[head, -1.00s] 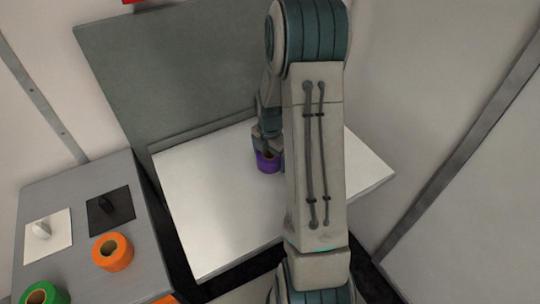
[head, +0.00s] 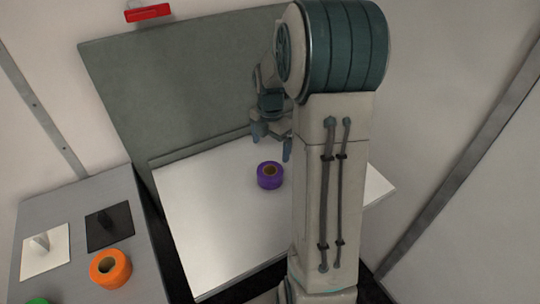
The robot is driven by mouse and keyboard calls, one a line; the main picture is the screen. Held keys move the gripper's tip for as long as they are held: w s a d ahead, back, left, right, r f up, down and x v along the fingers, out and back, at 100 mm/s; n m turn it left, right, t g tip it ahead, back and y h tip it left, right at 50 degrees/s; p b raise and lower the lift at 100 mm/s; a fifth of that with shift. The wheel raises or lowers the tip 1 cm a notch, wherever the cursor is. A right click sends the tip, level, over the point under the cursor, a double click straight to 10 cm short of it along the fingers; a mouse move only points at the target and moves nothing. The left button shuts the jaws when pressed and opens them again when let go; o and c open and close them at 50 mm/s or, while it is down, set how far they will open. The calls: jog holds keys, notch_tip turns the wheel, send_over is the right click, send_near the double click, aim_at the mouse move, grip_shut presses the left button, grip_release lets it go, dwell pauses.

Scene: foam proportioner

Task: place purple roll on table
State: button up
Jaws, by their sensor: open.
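The purple roll (head: 270,175) lies flat on the white table (head: 205,215), near the middle of its top, with its round hole facing up. My gripper (head: 272,150) is open and empty. It is just above and behind the roll in the head view, apart from it. My arm hides the right part of the table.
A grey side table (head: 130,265) at the left holds an orange roll (head: 110,268), a green roll (head: 37,301) cut by the frame edge, a white plate (head: 45,262) and a black plate (head: 98,236). A grey-green panel (head: 180,85) stands behind the white table. The table's left half is clear.

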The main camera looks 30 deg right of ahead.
jog(key=s+a+r+m+t, duration=0.1)
jog(key=s+a+r+m, duration=0.3)
jog(key=s+a+m, duration=0.3)
jog(key=s+a+r+m+t, duration=0.2)
jog(key=s+a+r+m, duration=0.3)
jog(key=s+m, duration=0.7)
jog(key=shift+s+a+m, duration=0.15)
jog(key=shift+a+m, duration=0.85)
jog(key=shift+m, duration=0.5)
